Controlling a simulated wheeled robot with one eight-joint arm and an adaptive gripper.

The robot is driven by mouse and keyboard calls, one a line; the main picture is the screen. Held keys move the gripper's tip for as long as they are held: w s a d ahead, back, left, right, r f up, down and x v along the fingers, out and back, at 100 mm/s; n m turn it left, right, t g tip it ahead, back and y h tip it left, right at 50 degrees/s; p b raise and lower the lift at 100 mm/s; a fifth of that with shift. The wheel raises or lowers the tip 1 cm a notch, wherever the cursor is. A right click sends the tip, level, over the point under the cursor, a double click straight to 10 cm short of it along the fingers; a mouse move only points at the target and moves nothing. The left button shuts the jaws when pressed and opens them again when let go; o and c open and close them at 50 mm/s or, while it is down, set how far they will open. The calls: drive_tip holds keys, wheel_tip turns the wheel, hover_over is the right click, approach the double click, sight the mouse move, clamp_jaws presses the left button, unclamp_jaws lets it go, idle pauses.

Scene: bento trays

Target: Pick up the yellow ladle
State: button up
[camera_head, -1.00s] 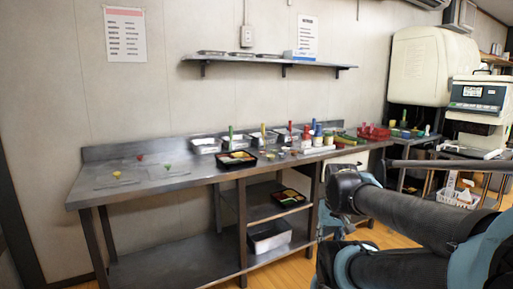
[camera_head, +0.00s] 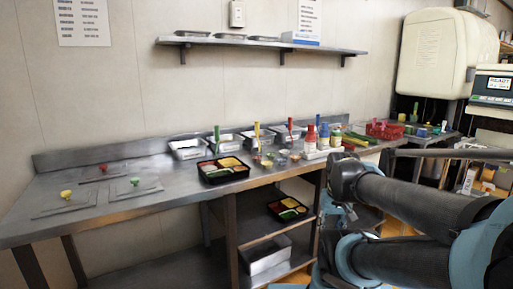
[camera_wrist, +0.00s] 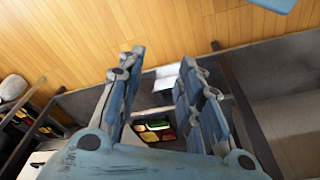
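The yellow ladle (camera_head: 257,133) stands with its yellow handle up in a metal container (camera_head: 262,142) toward the back of the steel counter; its bowl is hidden. My gripper (camera_wrist: 160,68) shows in the wrist view with its two blue fingers apart and nothing between them. It points down toward the wooden floor and the lower shelf, away from the ladle. The ladle does not show clearly in the wrist view.
Green (camera_head: 217,138) and red (camera_head: 290,127) handles stand in neighbouring containers. A filled black bento tray (camera_head: 222,178) lies in front, with bottles (camera_head: 324,136) to the right. Another bento tray (camera_head: 288,216) is on the shelf below. The counter's left has flat lids with coloured knobs.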

drive_tip(key=shift+w+d, duration=0.1)
drive_tip(key=shift+w, duration=0.2)
drive_tip(key=shift+o, duration=1)
drive_tip(key=shift+s+r, duration=0.2)
drive_tip(key=shift+s, duration=0.05)
drive_tip(key=w+a+r+n+t+y, duration=0.2)
drive_tip(key=w+a+r+n+y, duration=0.25)
drive_tip(key=w+a, duration=0.45)
drive_tip(key=n+t+y, duration=0.5)
drive_tip(key=t+y, duration=0.3)
drive_tip(key=y, duration=0.1)
approach(257, 133)
drive_tip(key=x, duration=0.3)
drive_tip(key=r+x, duration=0.1)
drive_tip(key=x, duration=0.7)
drive_tip(key=shift+w+d+r, duration=0.2)
drive_tip(key=shift+w+d, duration=0.05)
clamp_jaws()
